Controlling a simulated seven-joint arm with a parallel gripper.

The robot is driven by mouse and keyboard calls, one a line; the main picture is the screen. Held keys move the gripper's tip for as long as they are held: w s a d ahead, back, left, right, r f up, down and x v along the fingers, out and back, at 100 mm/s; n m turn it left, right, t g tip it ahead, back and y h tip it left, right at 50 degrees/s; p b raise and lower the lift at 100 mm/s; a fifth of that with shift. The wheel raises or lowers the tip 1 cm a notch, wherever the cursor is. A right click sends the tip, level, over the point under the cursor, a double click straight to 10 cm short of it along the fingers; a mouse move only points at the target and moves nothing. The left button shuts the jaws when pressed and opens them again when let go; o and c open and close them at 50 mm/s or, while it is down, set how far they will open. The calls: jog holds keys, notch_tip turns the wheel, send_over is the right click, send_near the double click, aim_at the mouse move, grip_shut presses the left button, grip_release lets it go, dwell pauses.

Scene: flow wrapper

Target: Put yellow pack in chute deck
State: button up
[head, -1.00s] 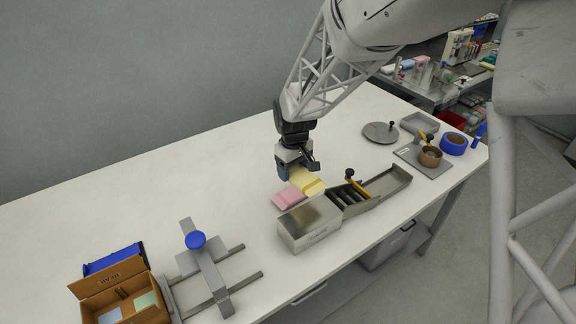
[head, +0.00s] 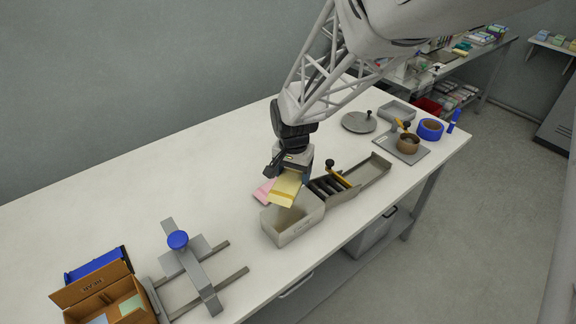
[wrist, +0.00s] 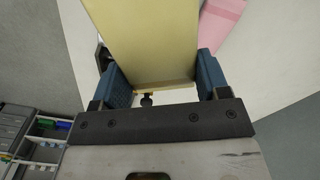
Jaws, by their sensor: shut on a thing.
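The yellow pack (head: 285,189) is between the blue fingers of my gripper (head: 293,172), which is shut on it. It is held tilted, in the air beside and partly over the near metal box (head: 292,228). In the wrist view the yellow pack (wrist: 150,40) fills the space between both fingers (wrist: 164,82). A metal deck with low side walls (head: 372,172), which looks like the chute deck, joins a row of dark rollers (head: 325,187) to the right of my gripper. The deck's surface looks empty.
A pink pack (head: 262,191) lies on the table just left of the yellow one; it also shows in the wrist view (wrist: 220,20). A black-knobbed yellow handle (head: 338,174) stands over the rollers. A clamp fixture (head: 190,265) and brown box (head: 95,285) are at the left.

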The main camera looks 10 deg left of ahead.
aim_at(301, 203)
jog(key=m, duration=0.2)
jog(key=s+d+m, duration=0.1)
jog(key=m, duration=0.1)
jog(key=s+d+m, duration=0.1)
jog(key=m, duration=0.1)
jog(key=shift+s+d+r, duration=0.15)
jog(key=shift+s+d, duration=0.1)
dwell(0.4)
jog(key=shift+f, duration=2)
jog(key=shift+f, duration=1.45)
dwell(1.0)
jog(key=o, duration=1)
jog(key=shift+c, duration=0.2)
jog(key=shift+o, duration=0.2)
jog(key=shift+r, duration=0.2)
jog(key=shift+r, duration=3.8)
